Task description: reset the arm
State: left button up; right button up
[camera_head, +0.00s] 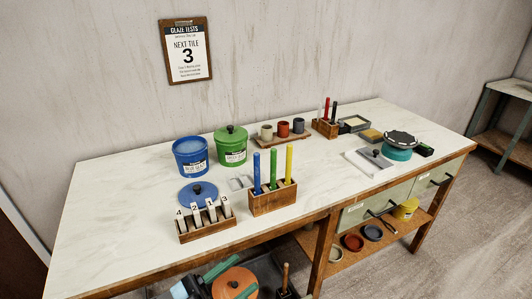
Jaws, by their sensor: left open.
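My left gripper (243,277) shows at the bottom edge, low in front of the workbench. Its two teal fingers stand apart, and it is open. An orange round thing (232,283) shows between and behind the fingers; I cannot tell whether they touch it. Most of my left arm is cut off by the lower edge. My right gripper is not in view.
The bench top (120,215) overhangs just above my gripper. A wooden rack (208,230) with numbered tiles and a block (273,200) with coloured sticks stand near its front edge. A blue bucket (191,158) and a green pot (231,147) stand behind.

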pick_arm(q)
jog(key=s+a+f+n+t+y, duration=0.2)
jog(key=a+f+n+y, duration=0.35)
jog(key=f+y, duration=0.2)
jog(key=s+a+f+n+t+y, duration=0.2)
jog(key=a+f+n+y, duration=0.3)
jog(key=f, duration=0.4)
jog(key=s+a+f+n+g+y, duration=0.1)
jog(key=s+a+f+g+y, duration=0.1)
jog(key=s+f, duration=0.4)
jog(key=s+a+f+n+g+y+p, duration=0.1)
jog(key=s+f+g, duration=0.4)
jog(key=s, duration=0.5)
notch_tip(320, 180, down, 2)
jog(key=shift+a+f+n+y, duration=0.1)
jog(key=shift+a+n+y, duration=0.35)
jog(key=shift+y, duration=0.6)
